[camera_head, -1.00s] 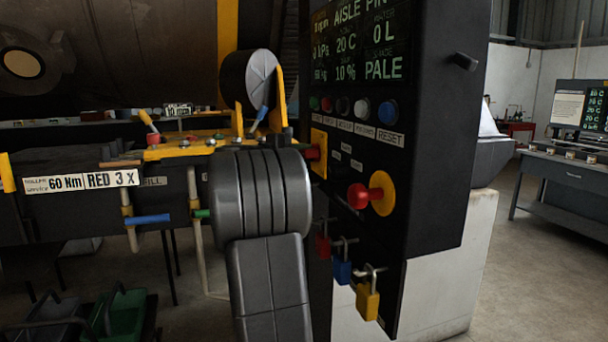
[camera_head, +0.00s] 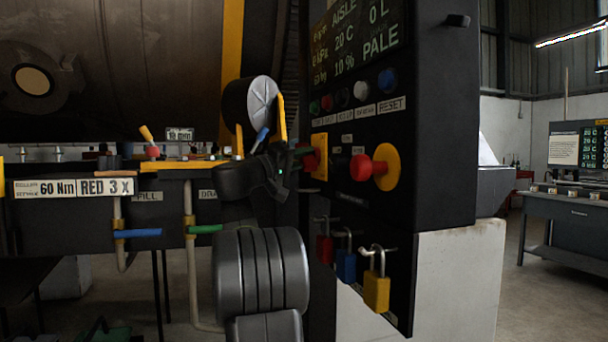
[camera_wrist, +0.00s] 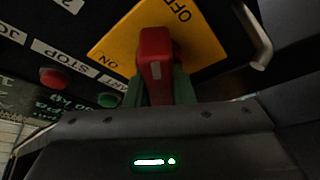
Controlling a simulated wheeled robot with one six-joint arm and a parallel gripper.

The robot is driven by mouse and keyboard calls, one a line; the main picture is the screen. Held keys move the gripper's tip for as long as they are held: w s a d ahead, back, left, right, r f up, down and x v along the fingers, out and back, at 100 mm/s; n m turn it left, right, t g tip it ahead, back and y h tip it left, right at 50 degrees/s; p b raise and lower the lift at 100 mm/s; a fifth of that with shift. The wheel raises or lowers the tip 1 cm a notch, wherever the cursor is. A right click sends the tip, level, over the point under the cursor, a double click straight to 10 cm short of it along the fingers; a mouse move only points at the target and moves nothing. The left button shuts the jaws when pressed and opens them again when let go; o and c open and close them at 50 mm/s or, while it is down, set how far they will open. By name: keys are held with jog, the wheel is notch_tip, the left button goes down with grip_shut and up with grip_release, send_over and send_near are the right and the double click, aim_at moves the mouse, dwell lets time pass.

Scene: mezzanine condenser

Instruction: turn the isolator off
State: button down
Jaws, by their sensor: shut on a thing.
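The isolator is a red handle on a yellow plate (camera_head: 319,143) on the left part of the black panel face. In the wrist view the red handle (camera_wrist: 155,58) stands out from the yellow plate (camera_wrist: 118,38), which is marked ON at lower left and OFF at upper right. The handle lies between the two labels; I cannot tell exactly which one it points to. My gripper (camera_wrist: 158,88) is shut on the handle, with a greenish finger on either side. In the head view my gripper (camera_head: 300,153) reaches the isolator from the left, and my wrist partly hides it.
A red mushroom button (camera_head: 364,167) on a yellow disc sits right of the isolator. Red (camera_head: 324,248), blue (camera_head: 346,265) and yellow (camera_head: 376,292) padlocks hang below. A bench with valves and colored handles stands left. Floor on the right is open before a desk (camera_head: 566,230).

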jog(key=shift+f+m+g+h+b, duration=0.25)
jog(key=shift+m+h+b, duration=0.25)
jog(key=shift+m+b, duration=0.6)
jog(key=shift+r+m, duration=0.1)
jog(key=shift+m, duration=0.2)
jog(key=c, duration=1.2)
grip_release()
jog(key=shift+c, duration=0.2)
jog(key=v, duration=1.3)
jog(key=shift+s+a+p, duration=0.15)
jog(key=shift+a+p, duration=0.2)
jog(key=x, duration=1.3)
jog(key=shift+d+r, duration=0.1)
jog(key=shift+d, duration=0.25)
